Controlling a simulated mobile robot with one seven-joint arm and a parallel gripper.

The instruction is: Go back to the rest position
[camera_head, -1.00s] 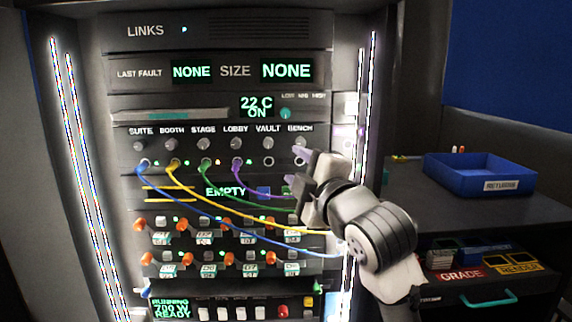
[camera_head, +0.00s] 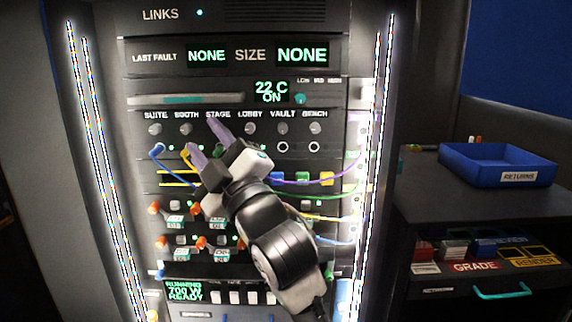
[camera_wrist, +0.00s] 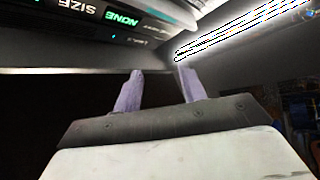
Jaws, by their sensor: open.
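My gripper (camera_head: 206,143) is open and empty, with its two pale purple fingers apart in front of the rack panel (camera_head: 140,130). In the head view it covers part of the patch row below the STAGE and LOBBY labels. My gripper also shows in the wrist view (camera_wrist: 158,85), with nothing between the fingers. Blue (camera_head: 157,150), yellow (camera_head: 188,155), green (camera_head: 330,196) and purple (camera_head: 310,181) cables run along the panel; the arm hides parts of them. Whether the fingers touch the panel or a cable cannot be told.
A dark cabinet (camera_head: 420,185) stands at the right with a blue RETURNS tray (camera_head: 470,178) on top. Its shelf holds GRADE (camera_head: 475,267) and other labelled bins. A bright light strip (camera_head: 378,150) edges the rack. Space between rack and cabinet looks dark and narrow.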

